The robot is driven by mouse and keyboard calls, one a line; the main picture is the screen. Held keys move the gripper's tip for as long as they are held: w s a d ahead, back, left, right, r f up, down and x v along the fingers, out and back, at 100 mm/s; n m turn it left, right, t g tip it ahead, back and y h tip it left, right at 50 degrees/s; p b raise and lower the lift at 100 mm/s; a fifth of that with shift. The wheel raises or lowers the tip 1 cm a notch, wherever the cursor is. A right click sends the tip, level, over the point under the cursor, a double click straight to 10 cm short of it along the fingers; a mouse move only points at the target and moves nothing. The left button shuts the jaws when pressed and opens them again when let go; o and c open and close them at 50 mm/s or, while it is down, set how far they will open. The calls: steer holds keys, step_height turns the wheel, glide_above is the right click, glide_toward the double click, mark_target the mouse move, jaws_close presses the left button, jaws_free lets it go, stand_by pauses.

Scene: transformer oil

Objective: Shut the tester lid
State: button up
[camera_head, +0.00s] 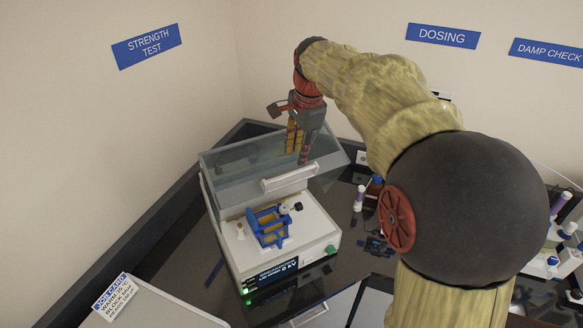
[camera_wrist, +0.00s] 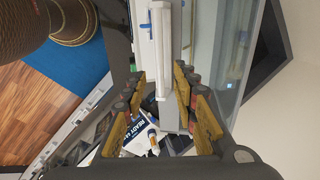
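The tester (camera_head: 318,235) is a white box on the dark bench, with a lit display reading 0 kV. Its clear lid (camera_head: 235,165) stands raised and tilted, with a white bar handle (camera_head: 290,178) along the front edge. A blue test cell (camera_head: 268,228) sits inside the open tester. My gripper (camera_head: 297,155) points down at the lid, just above the handle. In the wrist view my gripper (camera_wrist: 160,85) has its yellow-padded fingers apart, with a white bar (camera_wrist: 160,45), apparently the handle, in the gap. I cannot tell whether the fingers touch it.
A job card (camera_head: 116,293) stands on a pale surface at the lower left. A purple-capped bottle (camera_head: 359,198) stands right of the tester. More bottles and equipment (camera_head: 560,240) are at the far right. Walls rise close behind the bench, and my arm hides part of it.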

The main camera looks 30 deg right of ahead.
mark_target(293, 172)
steer(key=p+x, duration=0.1)
steer(key=x, duration=0.6)
steer(key=shift+f, duration=0.15)
steer(key=shift+c, duration=0.4)
jaws_close()
stand_by(0.4)
